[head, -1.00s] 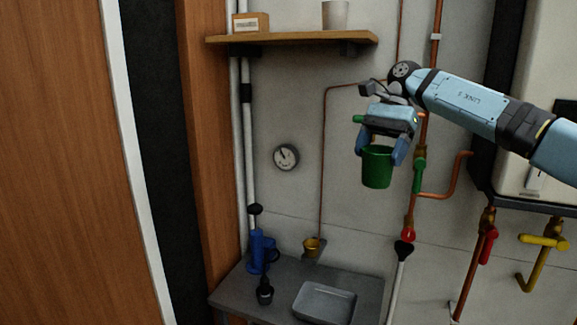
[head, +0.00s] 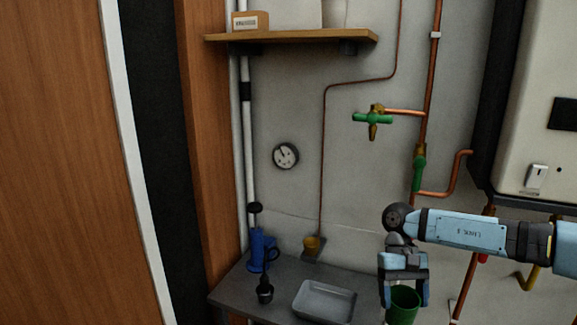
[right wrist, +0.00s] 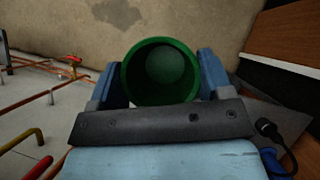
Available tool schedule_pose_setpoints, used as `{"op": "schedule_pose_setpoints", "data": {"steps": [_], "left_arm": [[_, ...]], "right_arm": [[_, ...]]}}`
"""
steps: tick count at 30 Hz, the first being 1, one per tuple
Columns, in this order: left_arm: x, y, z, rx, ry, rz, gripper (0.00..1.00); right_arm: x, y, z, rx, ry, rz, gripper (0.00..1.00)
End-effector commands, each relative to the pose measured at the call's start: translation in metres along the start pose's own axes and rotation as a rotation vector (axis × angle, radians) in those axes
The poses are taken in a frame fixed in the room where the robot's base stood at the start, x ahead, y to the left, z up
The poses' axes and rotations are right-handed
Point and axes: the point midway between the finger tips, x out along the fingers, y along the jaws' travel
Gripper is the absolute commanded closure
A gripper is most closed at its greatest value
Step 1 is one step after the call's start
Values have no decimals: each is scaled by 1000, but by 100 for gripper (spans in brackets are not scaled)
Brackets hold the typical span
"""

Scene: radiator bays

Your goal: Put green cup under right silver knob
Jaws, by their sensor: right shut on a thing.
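The green cup (head: 402,306) is low in the head view, just right of the grey table's right end. My right gripper (head: 404,288) is shut on it, with one finger on each side. In the right wrist view the cup (right wrist: 160,72) sits between the two blue fingers, and I look into its open mouth. The inside looks empty. No silver knob can be made out for certain; a small silvery fitting (head: 536,178) is on the pale wall unit at right. My left gripper is not in view.
A grey table (head: 283,279) holds a shallow grey tray (head: 324,301) and a blue device (head: 258,250). A green-handled tap (head: 373,118) and copper pipes (head: 431,75) are on the wall. A wooden shelf (head: 290,37) is above. A wooden door (head: 60,160) fills the left.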

Motion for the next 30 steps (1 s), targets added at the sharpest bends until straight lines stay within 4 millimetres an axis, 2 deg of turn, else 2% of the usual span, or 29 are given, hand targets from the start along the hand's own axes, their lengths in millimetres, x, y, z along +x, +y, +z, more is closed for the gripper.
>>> {"op": "schedule_pose_setpoints", "data": {"steps": [5, 9, 12, 18, 26, 30], "left_arm": [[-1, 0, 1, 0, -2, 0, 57], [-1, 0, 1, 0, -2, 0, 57], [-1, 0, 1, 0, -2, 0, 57], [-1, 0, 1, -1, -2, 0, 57], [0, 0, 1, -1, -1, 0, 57], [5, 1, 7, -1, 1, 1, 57]], "right_arm": [[43, 0, 13, -7, -12, -2, 50], [80, -1, 39, -8, -14, -2, 50], [97, -1, 56, -7, -8, -3, 50], [106, -1, 67, -4, 3, 0, 50], [108, -1, 65, 5, 1, -7, 50], [108, -4, 56, 74, -3, -53, 50]]}}
